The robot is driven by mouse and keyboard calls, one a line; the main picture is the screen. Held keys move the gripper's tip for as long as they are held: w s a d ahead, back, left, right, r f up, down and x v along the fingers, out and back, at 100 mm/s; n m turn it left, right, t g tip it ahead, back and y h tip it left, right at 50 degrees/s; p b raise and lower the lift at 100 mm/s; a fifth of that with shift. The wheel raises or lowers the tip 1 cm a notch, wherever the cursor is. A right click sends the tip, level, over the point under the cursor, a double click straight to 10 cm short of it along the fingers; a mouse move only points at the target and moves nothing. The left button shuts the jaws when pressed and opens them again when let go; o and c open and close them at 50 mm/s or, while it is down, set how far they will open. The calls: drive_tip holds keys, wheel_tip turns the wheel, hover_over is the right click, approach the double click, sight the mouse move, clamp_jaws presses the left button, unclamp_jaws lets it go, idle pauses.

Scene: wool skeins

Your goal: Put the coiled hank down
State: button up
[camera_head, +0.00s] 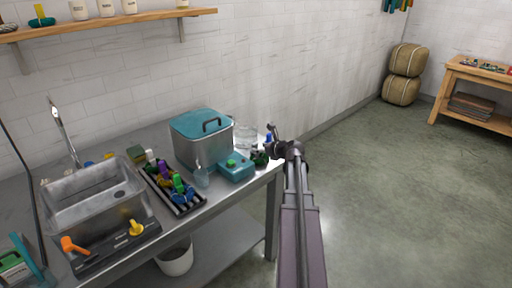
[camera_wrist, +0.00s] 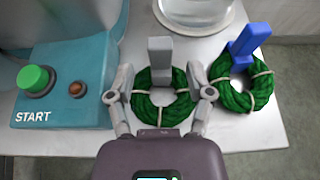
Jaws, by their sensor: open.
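In the wrist view a coiled green hank (camera_wrist: 146,112), bound with pale ties and with a grey upright piece (camera_wrist: 160,52) at its far side, lies on the metal table top between my fingers. My gripper (camera_wrist: 160,95) is open, with one finger on each side of this hank; whether they touch it I cannot tell. A second green hank (camera_wrist: 262,92) with a blue upright piece (camera_wrist: 250,40) lies to its right. In the head view my gripper (camera_head: 285,150) is at the table's right end, close to the small, partly hidden hanks (camera_head: 260,158).
A teal START box (camera_wrist: 85,80) with a green button stands left of the hanks. A clear round dish (camera_wrist: 195,12) is behind them. The table's front and right edges are close. Further left are a lidded metal tank (camera_head: 195,148), a rack (camera_head: 172,195) and a sink (camera_head: 95,195).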

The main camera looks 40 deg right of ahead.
drive_tip(key=p+v, duration=0.3)
drive_tip(key=v, duration=0.7)
drive_tip(key=shift+s+r+p, duration=0.15)
drive_tip(key=shift+s+p, duration=0.2)
drive_tip(key=shift+p, duration=0.05)
drive_tip(key=shift+o, duration=0.5)
drive_tip(key=w+r+g+p, duration=0.2)
drive_tip(key=p, duration=0.3)
drive_tip(key=w+r+g+p, duration=0.2)
drive_tip(key=p, duration=0.3)
drive_tip(key=shift+w+a, duration=0.15)
drive_tip(key=shift+w, duration=0.1)
drive_tip(key=shift+f, duration=0.2)
drive_tip(key=shift+b+x, duration=3.2)
drive_tip(key=shift+x, duration=1.05)
